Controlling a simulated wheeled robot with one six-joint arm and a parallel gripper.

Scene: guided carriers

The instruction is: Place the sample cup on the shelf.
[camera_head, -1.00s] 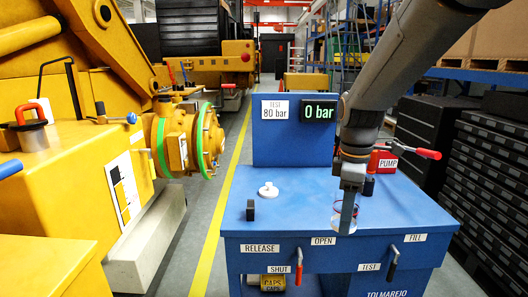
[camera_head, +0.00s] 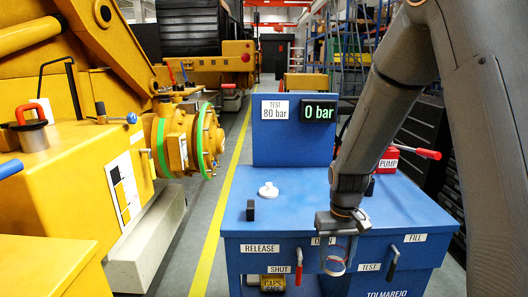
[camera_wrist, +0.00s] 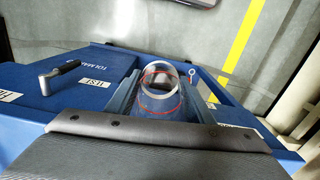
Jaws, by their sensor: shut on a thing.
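My gripper (camera_head: 338,256) is shut on the clear sample cup (camera_head: 335,267) and holds it just in front of the blue bench's front face. In the wrist view the cup (camera_wrist: 158,101) is between the two fingers, its round open rim facing away from the wrist, with red lines around its wall. A shelf is not clearly seen. Below the bench's front panel is a dark open bay with a yellow CAPS box (camera_head: 272,284) in it; the rest of the bay is mostly hidden.
Red-handled (camera_head: 299,268) and dark levers (camera_head: 392,262) stick out in front. Yellow machinery (camera_head: 60,200) stands left, with floor between.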

